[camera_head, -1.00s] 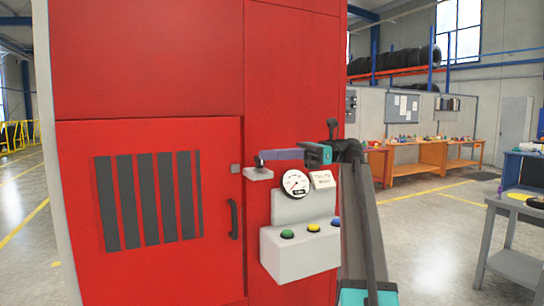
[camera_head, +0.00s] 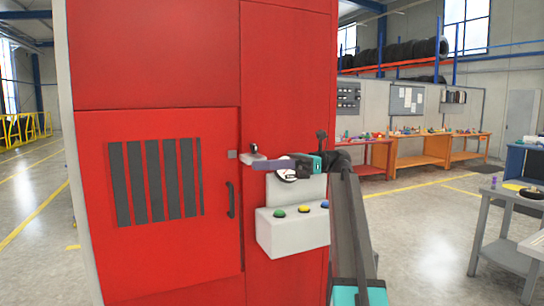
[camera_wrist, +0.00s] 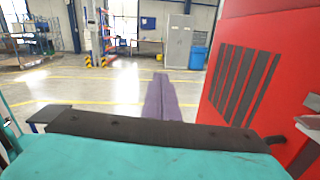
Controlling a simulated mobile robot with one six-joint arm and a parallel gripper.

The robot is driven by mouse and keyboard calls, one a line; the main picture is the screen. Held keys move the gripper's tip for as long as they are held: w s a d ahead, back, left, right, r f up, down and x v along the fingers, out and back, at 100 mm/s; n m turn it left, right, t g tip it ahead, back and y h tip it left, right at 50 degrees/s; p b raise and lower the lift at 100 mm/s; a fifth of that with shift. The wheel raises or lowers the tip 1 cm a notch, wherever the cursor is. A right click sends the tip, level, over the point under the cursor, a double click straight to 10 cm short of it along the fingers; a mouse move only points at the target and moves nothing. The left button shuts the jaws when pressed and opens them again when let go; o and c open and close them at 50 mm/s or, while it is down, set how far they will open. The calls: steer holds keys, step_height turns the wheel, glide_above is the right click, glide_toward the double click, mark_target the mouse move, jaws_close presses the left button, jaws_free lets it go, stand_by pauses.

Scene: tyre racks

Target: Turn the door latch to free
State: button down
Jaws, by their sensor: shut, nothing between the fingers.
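The red cabinet door (camera_head: 222,255) has dark vent slats and a black handle (camera_head: 231,200); it looks closed. A small grey block (camera_head: 233,154) sits at its upper right edge. Just right of it, a light grey bracket (camera_head: 248,157) carries a dark knob (camera_head: 254,148), perhaps the latch. My gripper (camera_head: 258,165) is shut and empty, its purple fingers pointing left. The tips overlap the bracket's lower right in the head view; I cannot tell if they touch. In the wrist view the fingers (camera_wrist: 161,78) lie together, pointing away, with the red door (camera_wrist: 283,85) at right.
A grey control box (camera_head: 292,235) with green, yellow and blue buttons juts out below my gripper. A round gauge (camera_head: 287,176) is partly hidden behind the gripper. A grey table (camera_head: 505,215) stands at far right. Open floor (camera_head: 425,250) lies between.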

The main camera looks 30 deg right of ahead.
steer(key=w+a+f+m+g, duration=0.15)
steer(key=a+f, duration=0.35)
steer(key=f, duration=0.6)
steer(key=w+a+f, duration=0.3)
steer(key=a+f, duration=0.2)
steer(key=f, duration=0.6)
steer(key=w+a+f+m+g, duration=0.1)
steer(key=w+a+f, duration=0.1)
steer(key=a+f, duration=0.65)
steer(key=s+a+f+g+h, duration=0.1)
steer(key=s+a+f, duration=0.2)
steer(key=f, duration=0.7)
steer(key=s+a+f+h, duration=0.1)
steer(key=s+a+f, duration=0.3)
steer(key=f, duration=0.6)
steer(key=s+a+f+g+h, duration=0.1)
steer(key=s+a+f+h, duration=0.15)
steer(key=f, duration=0.85)
steer(key=s+a+f+n+g+h, duration=0.3)
steer(key=s+f+n+h, duration=0.25)
steer(key=s+f, duration=1.75)
steer(key=s+d+f+n+h, duration=0.8)
steer(key=s+d+n, duration=0.4)
steer(key=n, duration=0.5)
steer(key=shift+s+d+f, duration=0.15)
steer(key=shift+d+f, duration=0.5)
steer(key=shift+f, duration=0.15)
